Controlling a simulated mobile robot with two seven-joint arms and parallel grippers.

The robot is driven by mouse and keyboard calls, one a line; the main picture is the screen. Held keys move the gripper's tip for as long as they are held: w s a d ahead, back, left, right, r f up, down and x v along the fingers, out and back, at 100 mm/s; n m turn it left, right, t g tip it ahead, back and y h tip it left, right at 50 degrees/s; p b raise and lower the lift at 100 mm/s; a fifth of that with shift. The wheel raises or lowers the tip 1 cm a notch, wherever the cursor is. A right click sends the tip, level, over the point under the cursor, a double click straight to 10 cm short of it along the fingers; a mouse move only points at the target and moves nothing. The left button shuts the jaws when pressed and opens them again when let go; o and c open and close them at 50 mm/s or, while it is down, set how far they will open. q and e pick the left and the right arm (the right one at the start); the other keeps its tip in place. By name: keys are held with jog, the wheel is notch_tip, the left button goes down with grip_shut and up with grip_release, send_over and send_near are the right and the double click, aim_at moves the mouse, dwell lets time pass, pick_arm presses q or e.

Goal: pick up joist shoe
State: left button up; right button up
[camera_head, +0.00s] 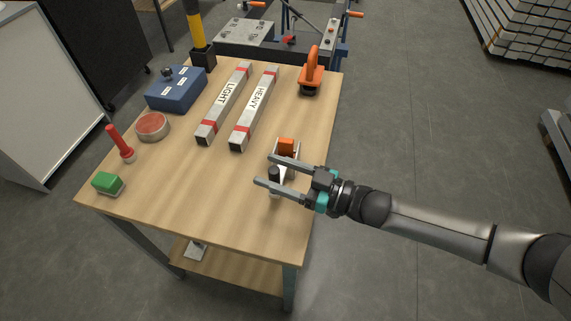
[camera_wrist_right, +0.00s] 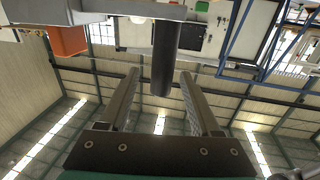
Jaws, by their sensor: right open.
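A pale metal piece (camera_head: 283,172), which looks like the joist shoe, rests near the table's right edge with an orange block (camera_head: 286,147) and a black upright grip (camera_head: 274,174) on it. My right gripper (camera_head: 265,169) is open, its fingers reaching left over this piece. In the right wrist view the black grip (camera_wrist_right: 165,58) shows in the gap between the spread fingertips (camera_wrist_right: 159,73); contact cannot be told. The orange block (camera_wrist_right: 67,40) and a grey metal strip (camera_wrist_right: 100,12) show there too. My fingers partly cover the piece in the head view. My left gripper is out of view.
The wooden table (camera_head: 190,190) holds LIGHT (camera_head: 226,100) and HEAVY (camera_head: 254,107) bars, a blue box (camera_head: 176,90), a red tin (camera_head: 153,127), a red-handled tool (camera_head: 120,142), a green block (camera_head: 108,183) and an orange tool (camera_head: 312,72). The front middle is clear.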

jog(key=x, duration=0.3)
jog(key=shift+a+f, duration=0.1)
jog(key=shift+f, duration=0.05)
jog(key=shift+c, duration=0.2)
grip_shut()
dwell(0.9)
